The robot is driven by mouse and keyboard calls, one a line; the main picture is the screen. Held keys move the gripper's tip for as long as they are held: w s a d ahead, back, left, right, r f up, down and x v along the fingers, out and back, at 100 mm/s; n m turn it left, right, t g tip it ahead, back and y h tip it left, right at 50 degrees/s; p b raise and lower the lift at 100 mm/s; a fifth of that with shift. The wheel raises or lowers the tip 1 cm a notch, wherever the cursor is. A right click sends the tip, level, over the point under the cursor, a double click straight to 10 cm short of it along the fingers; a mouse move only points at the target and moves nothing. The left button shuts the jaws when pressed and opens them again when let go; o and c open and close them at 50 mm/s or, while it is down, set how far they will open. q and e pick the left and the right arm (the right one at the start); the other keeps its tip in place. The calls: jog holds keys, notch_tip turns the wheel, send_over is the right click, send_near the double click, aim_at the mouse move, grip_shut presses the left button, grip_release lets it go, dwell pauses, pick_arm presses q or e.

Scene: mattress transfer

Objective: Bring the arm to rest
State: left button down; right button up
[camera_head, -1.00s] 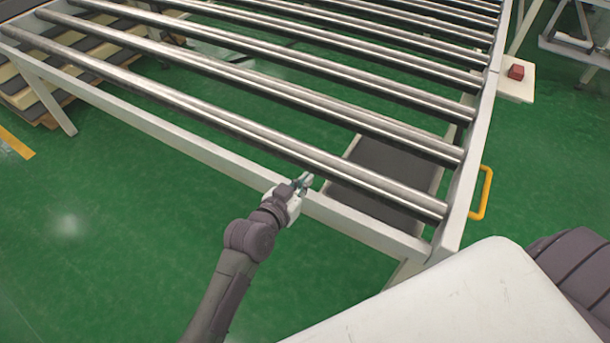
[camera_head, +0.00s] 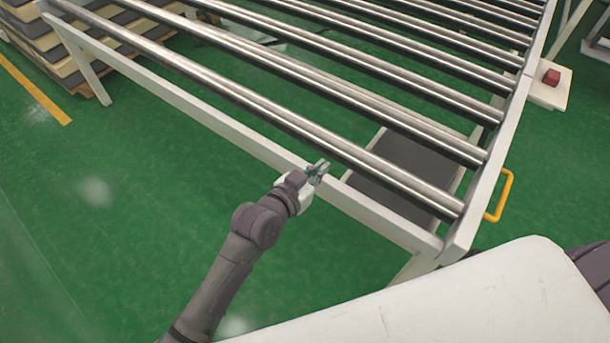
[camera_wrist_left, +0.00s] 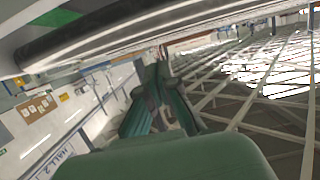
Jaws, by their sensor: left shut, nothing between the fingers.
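My left arm reaches up from the bottom of the head view. Its left gripper (camera_head: 318,170) is at the near rail of the roller conveyor (camera_head: 225,128), in front of the nearest roller. The gripper is small in the head view and its fingers are shut with nothing between them. In the left wrist view the green fingers (camera_wrist_left: 160,85) come together, with a roller and rail close by on the upper left. I cannot tell whether the gripper touches the rail. My right gripper is not in view; only a dark part of my right arm shows at the right edge.
The conveyor's rollers fill the upper middle. A yellow handle (camera_head: 502,196) sticks out at its right side, near a red button box (camera_head: 551,77). Stacked mattresses (camera_head: 95,40) stand at the upper left. Green floor (camera_head: 120,210) at the left is clear.

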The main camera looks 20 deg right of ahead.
pick_arm(q)
jog(key=v, duration=0.6)
jog(key=w+a+f+n+y, duration=0.15)
jog(key=a+f, duration=0.25)
jog(key=f, duration=0.4)
jog(key=w+a+f+n+y, duration=0.1)
jog(key=a+f+n+y, duration=0.15)
jog(key=a+f, duration=0.45)
jog(key=s+a+f+n+g+y, duration=0.1)
jog(key=s+a+f+y, duration=0.2)
jog(key=f, duration=0.6)
jog(key=s+a+f+g+y, duration=0.1)
jog(key=s+a+f, duration=0.2)
jog(key=a+f, duration=0.35)
jog(key=s+a+f+n+g+y, duration=0.25)
jog(key=s+a+f, duration=0.45)
jog(key=s+f, duration=0.6)
jog(key=s+a+f+g+y, duration=0.1)
jog(key=s+a+f+g, duration=0.1)
jog(key=s, duration=0.8)
jog(key=s+a+f+g, duration=0.1)
jog(key=s+a+f, duration=0.4)
jog(key=s, duration=0.5)
jog(key=shift+a+n+g+y, duration=0.35)
jog(key=shift+a+n, duration=0.1)
jog(key=shift+a, duration=0.1)
